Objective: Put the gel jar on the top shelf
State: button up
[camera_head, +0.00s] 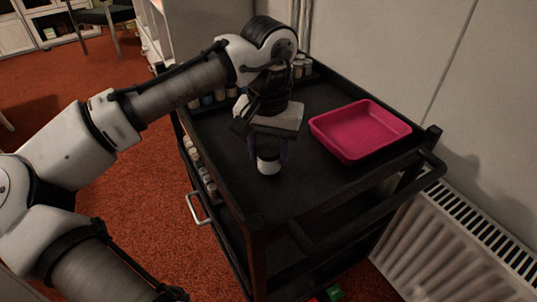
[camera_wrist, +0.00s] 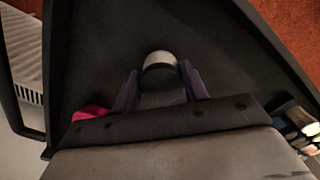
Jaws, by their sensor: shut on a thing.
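The gel jar (camera_head: 268,166), a small pot with a white part and a dark part, is at my gripper (camera_head: 267,151) over the top shelf (camera_head: 305,190) of a black cart. In the wrist view the gel jar (camera_wrist: 159,60) sits between the two purple-grey fingers of my gripper (camera_wrist: 160,85), which are shut on it. I cannot tell whether the jar touches the shelf surface. My gripper hides part of the jar in the head view.
A pink tray (camera_head: 360,130) stands on the cart top, right of my gripper. Several small jars (camera_head: 302,66) line the back, and more (camera_head: 204,172) stand along the left side. The front of the cart top is clear. A radiator (camera_head: 460,240) and wall flank the right.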

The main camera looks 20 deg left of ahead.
aim_at(269, 150)
jog(key=shift+f, duration=0.45)
jog(key=shift+f, duration=0.15)
jog(key=o, duration=1)
notch_tip(269, 150, up, 12)
jog(key=p, duration=0.2)
jog(key=shift+p, duration=0.35)
